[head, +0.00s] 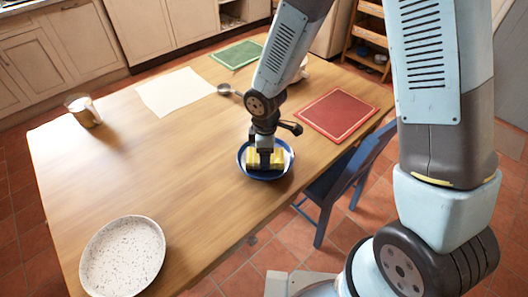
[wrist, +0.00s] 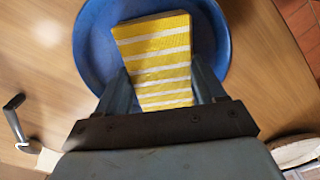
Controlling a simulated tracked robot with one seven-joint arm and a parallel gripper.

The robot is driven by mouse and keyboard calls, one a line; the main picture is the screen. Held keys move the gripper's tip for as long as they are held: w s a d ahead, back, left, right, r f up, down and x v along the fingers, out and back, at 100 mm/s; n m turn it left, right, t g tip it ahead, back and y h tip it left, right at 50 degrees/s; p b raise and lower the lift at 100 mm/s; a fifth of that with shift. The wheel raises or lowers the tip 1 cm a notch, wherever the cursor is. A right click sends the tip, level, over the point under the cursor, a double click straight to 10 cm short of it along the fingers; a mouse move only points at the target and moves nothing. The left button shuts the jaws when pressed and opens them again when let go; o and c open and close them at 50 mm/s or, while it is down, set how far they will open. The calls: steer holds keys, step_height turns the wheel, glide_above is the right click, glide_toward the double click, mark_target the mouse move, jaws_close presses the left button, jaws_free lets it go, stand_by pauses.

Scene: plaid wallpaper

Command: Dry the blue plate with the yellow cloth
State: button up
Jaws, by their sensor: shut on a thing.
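The blue plate (head: 284,172) lies on the wooden table near its right edge; it also shows in the wrist view (wrist: 92,45). The yellow cloth (head: 251,159) with white stripes is folded and sits over the plate's inside; it fills the middle of the wrist view (wrist: 155,55). My gripper (head: 265,163) points down over the plate, shut on the cloth. In the wrist view its two fingers (wrist: 158,88) stand on either side of the cloth. Whether the cloth's underside touches the plate is hidden.
A speckled plate (head: 123,257) lies at the table's near left. A mug (head: 83,109) stands at the left. A cream mat (head: 174,92), a green mat (head: 237,54), a red mat (head: 337,116) and a ladle (head: 226,89) lie farther back. A blue chair (head: 345,175) stands at the right edge.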

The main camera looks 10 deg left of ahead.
steer(key=shift+w+d+f, duration=0.1)
steer(key=shift+w+d, duration=0.1)
steer(key=shift+d, duration=0.1)
steer(key=shift+w+d, duration=0.1)
steer(key=shift+w, duration=0.25)
steer(key=shift+w+a, duration=0.3)
steer(key=shift+a, duration=0.05)
steer(key=shift+s+a, duration=0.15)
steer(key=shift+a, duration=0.25)
steer(key=shift+r, duration=3.9)
steer(key=shift+r, duration=0.25)
steer(key=shift+f, duration=0.1)
